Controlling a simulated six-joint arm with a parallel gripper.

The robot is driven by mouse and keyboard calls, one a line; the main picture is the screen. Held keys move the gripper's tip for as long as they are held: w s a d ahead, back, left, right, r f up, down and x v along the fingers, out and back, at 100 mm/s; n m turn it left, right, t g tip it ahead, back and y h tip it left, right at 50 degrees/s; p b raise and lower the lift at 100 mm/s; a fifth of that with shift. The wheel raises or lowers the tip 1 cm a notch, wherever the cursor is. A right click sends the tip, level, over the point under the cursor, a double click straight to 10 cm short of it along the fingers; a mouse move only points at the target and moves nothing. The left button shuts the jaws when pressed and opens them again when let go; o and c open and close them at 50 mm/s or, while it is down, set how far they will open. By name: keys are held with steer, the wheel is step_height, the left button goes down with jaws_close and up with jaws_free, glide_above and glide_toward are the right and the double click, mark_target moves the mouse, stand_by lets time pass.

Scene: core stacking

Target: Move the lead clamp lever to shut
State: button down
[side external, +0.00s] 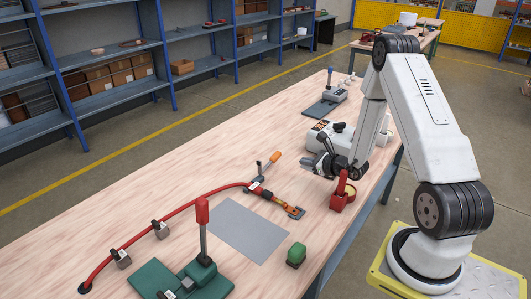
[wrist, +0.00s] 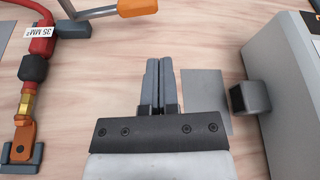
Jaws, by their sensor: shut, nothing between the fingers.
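The lead clamp (side external: 256,186) sits on the bench where the red cable (side external: 180,208) ends in its fittings. Its lever has an orange handle (side external: 276,157) that sticks out up and to the right in the side view. A labelled red lead (wrist: 40,42) and an orange lug (wrist: 22,142) are at the left. My gripper (side external: 322,165) is shut and empty, right of the handle and apart from it. Its closed fingers (wrist: 158,65) point toward the handle's side.
A grey box (wrist: 285,85) with a black knob (wrist: 250,97) stands close right of my fingers. A red holder (side external: 342,196), a green block (side external: 296,255), a grey mat (side external: 235,228) and a green press with a red handle (side external: 202,212) are on the bench.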

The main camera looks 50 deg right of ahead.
mark_target(284, 167)
steer(key=shift+x, duration=4.65)
steer(key=shift+r, duration=0.5)
steer(key=shift+a+r, duration=0.25)
steer(key=shift+r, duration=0.8)
steer(key=a+r+n, duration=0.1)
steer(key=a+r, duration=0.7)
steer(key=a, duration=0.1)
steer(key=shift+a+h, duration=0.3)
steer(key=shift+h, duration=0.1)
steer(key=shift+s, duration=0.1)
steer(key=s+a, duration=0.3)
steer(key=s, duration=0.6)
steer(key=shift+a, duration=0.15)
